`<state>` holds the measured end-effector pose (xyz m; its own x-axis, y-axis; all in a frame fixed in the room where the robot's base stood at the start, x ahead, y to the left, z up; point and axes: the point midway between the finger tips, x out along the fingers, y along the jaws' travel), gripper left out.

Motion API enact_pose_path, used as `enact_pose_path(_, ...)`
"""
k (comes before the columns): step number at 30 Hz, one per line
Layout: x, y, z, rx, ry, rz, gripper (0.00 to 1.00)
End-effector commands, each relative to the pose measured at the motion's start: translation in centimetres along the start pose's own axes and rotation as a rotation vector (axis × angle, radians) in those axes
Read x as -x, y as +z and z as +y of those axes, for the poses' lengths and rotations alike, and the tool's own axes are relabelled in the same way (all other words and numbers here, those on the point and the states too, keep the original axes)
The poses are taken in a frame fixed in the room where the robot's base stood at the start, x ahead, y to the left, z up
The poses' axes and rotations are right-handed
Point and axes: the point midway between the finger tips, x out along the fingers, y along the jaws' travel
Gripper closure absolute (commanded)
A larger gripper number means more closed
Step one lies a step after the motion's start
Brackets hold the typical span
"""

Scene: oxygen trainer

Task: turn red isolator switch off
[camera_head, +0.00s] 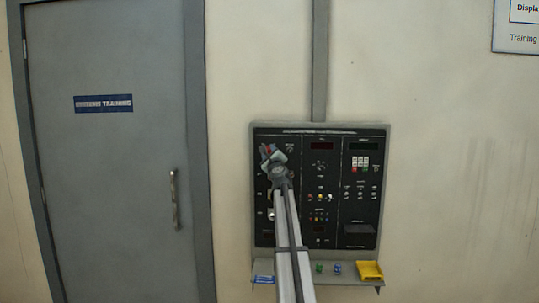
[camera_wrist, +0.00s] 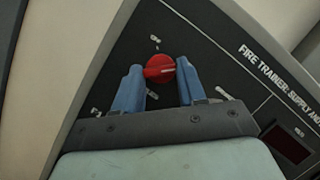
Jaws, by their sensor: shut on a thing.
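The red isolator switch (camera_wrist: 160,68) is a round red knob on the black panel, seen in the wrist view between the tips of my gripper (camera_wrist: 158,85). A lighter line on the knob's face runs almost level across the picture. The blue fingers are shut on the knob, one on each side. In the head view my gripper (camera_head: 271,156) is at the upper left of the control panel (camera_head: 346,135), and a bit of red shows there. The gripper and arm hide most of the switch in that view.
The panel carries several small buttons, a keypad (camera_head: 360,162) and dark displays. A shelf below holds a yellow tray (camera_head: 370,271), a green item (camera_head: 319,268) and a blue item (camera_head: 337,268). A grey door (camera_head: 110,180) stands at the left.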

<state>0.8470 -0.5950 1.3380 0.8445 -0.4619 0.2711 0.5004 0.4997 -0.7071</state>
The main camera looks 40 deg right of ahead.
Motion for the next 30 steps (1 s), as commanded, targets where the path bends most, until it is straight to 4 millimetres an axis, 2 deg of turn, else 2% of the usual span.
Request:
enact_pose_path(11, -0.02, 0.02, -0.19, 0.081, 0.032, 0.0, 0.9)
enact_pose_path(30, -0.16, 0.19, -0.64, 0.602, 0.25, 0.0, 0.9)
